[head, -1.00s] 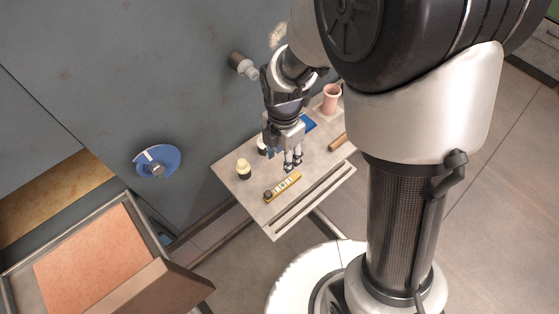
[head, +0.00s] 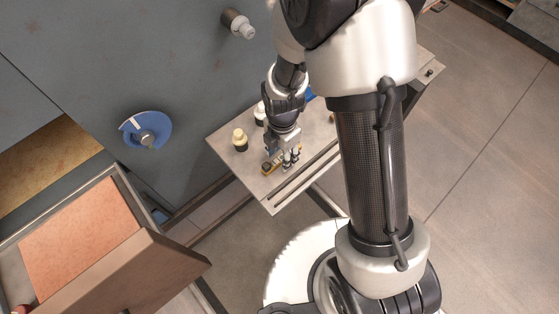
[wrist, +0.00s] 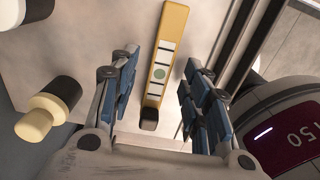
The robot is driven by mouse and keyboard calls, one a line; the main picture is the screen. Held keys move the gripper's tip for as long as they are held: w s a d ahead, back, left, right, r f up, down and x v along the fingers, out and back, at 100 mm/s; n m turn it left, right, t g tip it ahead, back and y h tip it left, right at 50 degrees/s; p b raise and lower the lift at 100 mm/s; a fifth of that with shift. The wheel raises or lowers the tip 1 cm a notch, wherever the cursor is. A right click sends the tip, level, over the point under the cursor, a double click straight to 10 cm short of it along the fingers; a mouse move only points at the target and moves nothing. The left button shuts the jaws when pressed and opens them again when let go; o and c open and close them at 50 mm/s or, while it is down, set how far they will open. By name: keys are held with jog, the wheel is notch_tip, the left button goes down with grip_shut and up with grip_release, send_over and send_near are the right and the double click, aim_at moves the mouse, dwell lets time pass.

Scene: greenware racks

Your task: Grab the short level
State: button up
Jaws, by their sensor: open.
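The short level is a yellow bar with a white marked face and a green round spot; in the wrist view the level (wrist: 165,60) lies on the grey table between my open fingers. One end of it is dark. In the head view the level (head: 268,168) is partly hidden behind my gripper (head: 287,162). In the wrist view my gripper (wrist: 160,95) is open, with its blue-padded fingers on either side of the level. I cannot tell the exact height of the fingertips above the table.
A cream-topped dark bottle (head: 240,140) stands left of the level, and another bottle (head: 260,113) stands behind my gripper. The table (head: 225,140) has a slotted front edge. A tray with an orange slab (head: 85,235) is at lower left, beside a grey wall with a blue dial (head: 130,128).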

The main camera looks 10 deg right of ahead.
jog(key=shift+f, duration=0.35)
jog(key=shift+r, duration=0.1)
grip_shut()
